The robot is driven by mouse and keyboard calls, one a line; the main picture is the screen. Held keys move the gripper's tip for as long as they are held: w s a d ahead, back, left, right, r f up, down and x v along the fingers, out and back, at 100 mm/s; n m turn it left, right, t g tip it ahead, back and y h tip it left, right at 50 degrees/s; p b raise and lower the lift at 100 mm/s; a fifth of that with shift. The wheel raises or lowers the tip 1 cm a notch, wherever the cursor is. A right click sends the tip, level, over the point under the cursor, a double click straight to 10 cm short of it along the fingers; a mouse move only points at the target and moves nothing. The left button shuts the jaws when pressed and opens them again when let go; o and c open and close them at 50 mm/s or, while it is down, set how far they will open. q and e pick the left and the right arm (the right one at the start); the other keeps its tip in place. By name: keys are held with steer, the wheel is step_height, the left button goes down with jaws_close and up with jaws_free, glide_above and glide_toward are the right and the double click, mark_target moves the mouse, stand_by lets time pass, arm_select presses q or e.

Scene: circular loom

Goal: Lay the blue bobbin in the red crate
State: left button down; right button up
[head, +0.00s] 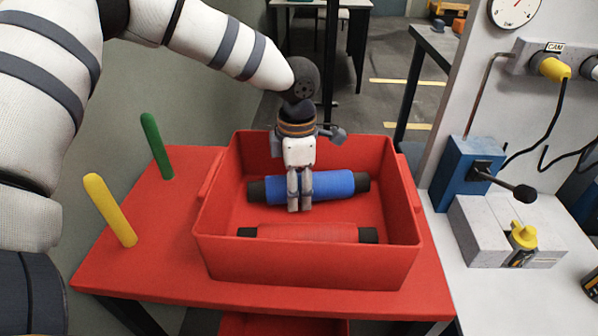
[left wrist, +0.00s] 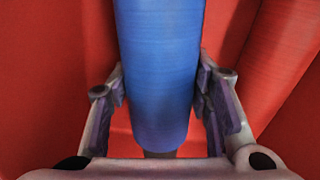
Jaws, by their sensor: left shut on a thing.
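The blue bobbin (head: 333,184), with dark ends, lies crosswise inside the red crate (head: 310,262), towards its back half. It also shows in the left wrist view (left wrist: 158,65), running between the fingers. My left gripper (head: 300,207) reaches down into the crate from above and is shut on the bobbin near its middle. Its fingers hide part of the bobbin. Whether the bobbin touches the crate floor I cannot tell. My right gripper is not in view.
A red bobbin (head: 308,232) with dark ends lies in the crate's front part. The crate stands on a red table (head: 130,265). A yellow peg (head: 110,210) and a green peg (head: 157,146) stand left of it. A grey-white machine bench with a blue block (head: 465,160) is at right.

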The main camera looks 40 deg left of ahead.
arm_select(q)
steer(key=shift+f, duration=0.55)
steer(key=shift+f, duration=0.45)
steer(key=c, duration=0.7)
jaws_free()
steer(key=shift+c, duration=0.2)
step_height(320, 180, up, 12)
steer(key=shift+r, duration=0.1)
